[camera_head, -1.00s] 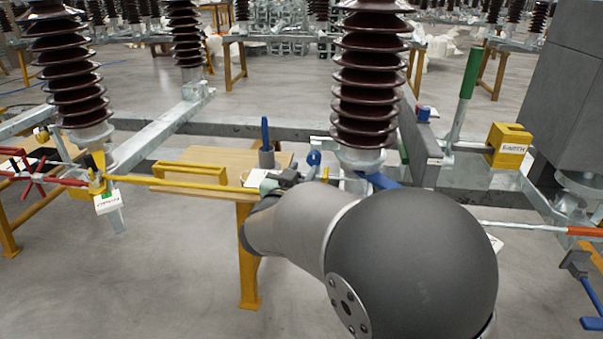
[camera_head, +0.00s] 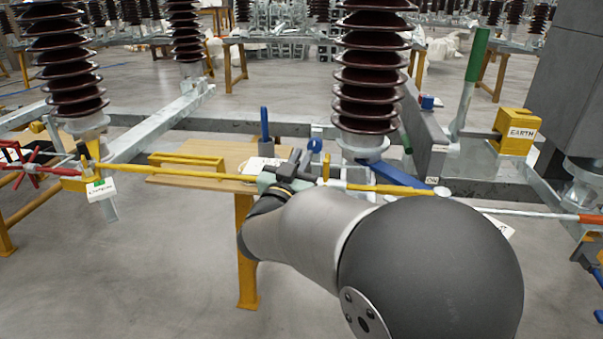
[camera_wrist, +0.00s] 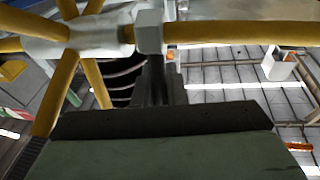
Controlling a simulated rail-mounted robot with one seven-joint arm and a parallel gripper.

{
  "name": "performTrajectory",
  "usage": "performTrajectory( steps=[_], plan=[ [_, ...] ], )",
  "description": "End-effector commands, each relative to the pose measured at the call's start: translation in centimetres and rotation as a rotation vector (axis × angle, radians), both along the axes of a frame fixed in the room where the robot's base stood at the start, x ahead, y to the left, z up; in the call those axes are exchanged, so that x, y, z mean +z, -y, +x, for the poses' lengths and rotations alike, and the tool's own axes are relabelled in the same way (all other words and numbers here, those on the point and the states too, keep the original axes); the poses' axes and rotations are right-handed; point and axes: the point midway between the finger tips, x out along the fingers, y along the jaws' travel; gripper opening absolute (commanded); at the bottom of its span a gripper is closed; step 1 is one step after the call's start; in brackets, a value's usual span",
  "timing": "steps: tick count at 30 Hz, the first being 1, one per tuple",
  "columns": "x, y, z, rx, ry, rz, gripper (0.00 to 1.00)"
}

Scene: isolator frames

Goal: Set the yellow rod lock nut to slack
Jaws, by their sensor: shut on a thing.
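The yellow rod (camera_head: 180,172) runs across the head view from the left support to beyond my gripper. In the wrist view it is a yellow bar (camera_wrist: 240,33) meeting a pale hub with several yellow spokes (camera_wrist: 56,92). A grey square block, which looks like the lock nut (camera_wrist: 150,32), sits on the rod beside the hub. A dark stem (camera_wrist: 157,75) runs from it down to my jaws. My gripper (camera_wrist: 160,112), also in the head view (camera_head: 290,172), is shut at this stem. The grip itself is hidden behind the near jaw.
A wooden table (camera_head: 210,150) with a yellow handle-like frame stands behind the rod. A red spoked wheel (camera_head: 32,170) is at far left. A green-handled lever (camera_head: 478,55) and a yellow EARTH box (camera_head: 516,131) are at right. Dark ribbed insulators (camera_head: 372,70) rise behind my arm.

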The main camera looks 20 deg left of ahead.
Motion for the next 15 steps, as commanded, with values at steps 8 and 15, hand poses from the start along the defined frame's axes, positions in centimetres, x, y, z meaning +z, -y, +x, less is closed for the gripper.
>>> performTrajectory(
  steps=[8, 15],
  plan=[
    [-1.3, 0.2, -1.3, -0.001, 0.241, 0.035, 0.00],
    [-1.2, 0.4, -2.3, -0.001, 0.416, 0.061, 0.00]
  ],
)
